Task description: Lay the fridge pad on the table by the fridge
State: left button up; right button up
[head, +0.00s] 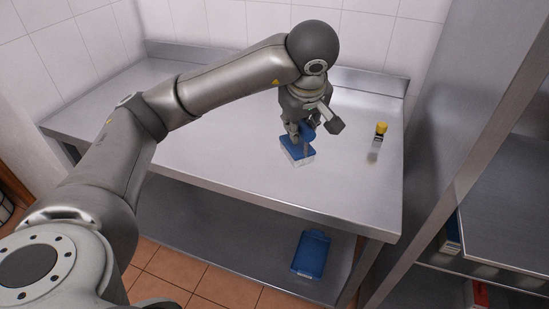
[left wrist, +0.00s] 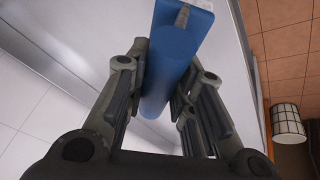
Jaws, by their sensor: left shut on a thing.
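The fridge pad (head: 297,152) has a blue top and handle and a pale underside. It is at the steel table (head: 220,140), near the middle of the top; I cannot tell whether it touches the surface. My left gripper (head: 304,131) is above the pad and shut on its handle. In the left wrist view the blue handle (left wrist: 172,75) sits between the fingers, with the pad's blue body (left wrist: 187,18) beyond. The fingers hide part of the pad in the head view. My right gripper is not in view.
A blue flat board (head: 311,253) lies on the lower shelf. A steel cabinet with shelves (head: 500,200) stands at the right. The table's front and left are clear.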

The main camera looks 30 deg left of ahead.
pick_arm(q)
jog(key=w+a+f+p, duration=0.1)
jog(key=w+a+f, duration=0.1)
jog(key=a+f, duration=0.2)
jog(key=w+a+f+p, duration=0.2)
jog(key=w+a+f, duration=0.1)
jog(key=a+f, duration=0.1)
jog(key=w+a+f+p, duration=0.2)
jog(key=w+a+f, duration=0.1)
jog(key=f, duration=0.1)
jog(key=shift+a+f, duration=0.15)
jog(key=shift+a, duration=0.25)
jog(key=shift+f, duration=0.25)
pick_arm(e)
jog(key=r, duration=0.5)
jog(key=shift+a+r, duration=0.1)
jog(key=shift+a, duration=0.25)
pick_arm(q)
jog(key=shift+f, duration=0.2)
jog(key=o, duration=0.9)
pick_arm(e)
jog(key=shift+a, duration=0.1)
